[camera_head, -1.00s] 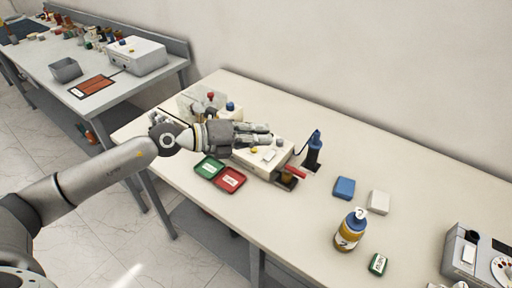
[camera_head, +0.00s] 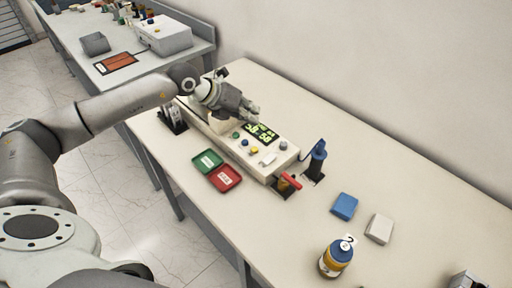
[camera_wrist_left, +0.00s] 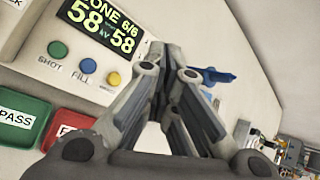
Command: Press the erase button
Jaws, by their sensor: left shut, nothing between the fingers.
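The tester box (camera_head: 225,141) stands on the table with a lit display (camera_head: 262,133). The display (camera_wrist_left: 100,23) reads "58" twice and "6/6" in the left wrist view. I cannot read an erase label. My right gripper is out of view.
Green (camera_head: 208,161) and red (camera_head: 225,178) trays lie in front of the box. A red-handled part (camera_head: 290,182) and a blue tool on a stand (camera_head: 316,160) are at its right end. Blue (camera_head: 344,206) and white (camera_head: 380,228) blocks and a bottle (camera_head: 336,257) stand further right.

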